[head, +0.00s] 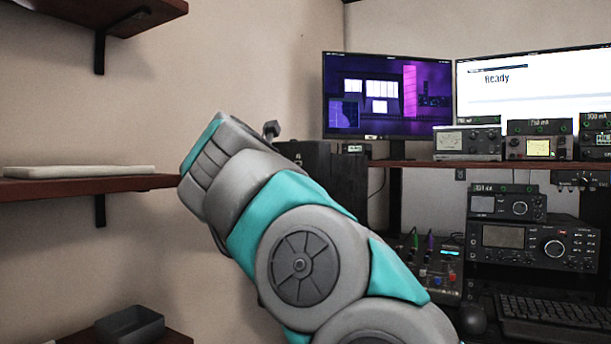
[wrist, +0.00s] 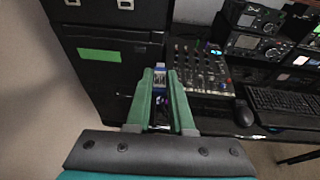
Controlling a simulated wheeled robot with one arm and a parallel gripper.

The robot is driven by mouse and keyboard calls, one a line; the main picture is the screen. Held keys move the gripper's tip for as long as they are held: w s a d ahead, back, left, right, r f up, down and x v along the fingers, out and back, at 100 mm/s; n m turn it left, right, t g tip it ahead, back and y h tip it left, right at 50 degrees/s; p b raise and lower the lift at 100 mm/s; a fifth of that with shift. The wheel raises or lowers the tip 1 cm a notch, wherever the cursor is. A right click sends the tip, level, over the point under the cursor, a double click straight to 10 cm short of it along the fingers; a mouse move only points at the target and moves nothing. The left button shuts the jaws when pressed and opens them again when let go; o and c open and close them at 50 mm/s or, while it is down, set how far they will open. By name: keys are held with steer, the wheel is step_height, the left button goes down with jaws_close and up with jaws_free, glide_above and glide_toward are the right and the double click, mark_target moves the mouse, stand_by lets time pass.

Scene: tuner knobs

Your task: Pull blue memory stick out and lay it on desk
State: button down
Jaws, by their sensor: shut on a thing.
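In the wrist view, my gripper (wrist: 160,76) has two green fingers that are close together, with the blue memory stick (wrist: 158,61) between their tips. A pale, metal-looking end of the stick points away from me. I cannot tell whether that end is inside a socket or free. The dark desk (wrist: 213,121) lies to the right of the fingers, below the mixer. In the head view my arm crosses the middle, and the gripper and stick are hidden.
A black cabinet (wrist: 103,79) with a green label stands left of the fingers. A mixer (wrist: 200,68) with knobs is just right of them. A mouse (wrist: 242,114), keyboard (wrist: 284,104) and radios (head: 520,245) are further right. Wall shelves (head: 80,184) are at the left.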

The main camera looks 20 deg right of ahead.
steer(key=w+a+f+n+t+y, duration=0.1)
steer(key=a+f, duration=0.3)
steer(key=f, duration=0.9)
steer(key=w+a+f+n+t+y, duration=0.2)
steer(key=w+a+f+n+y, duration=0.1)
steer(key=f, duration=1)
steer(key=w+a+f+n+t+y, duration=0.1)
steer(key=a+f, duration=0.4)
steer(key=f, duration=0.9)
steer(key=shift+w+a+n+y, duration=0.15)
steer(key=shift+w+n+y, duration=0.25)
steer(key=shift+n+y, duration=0.4)
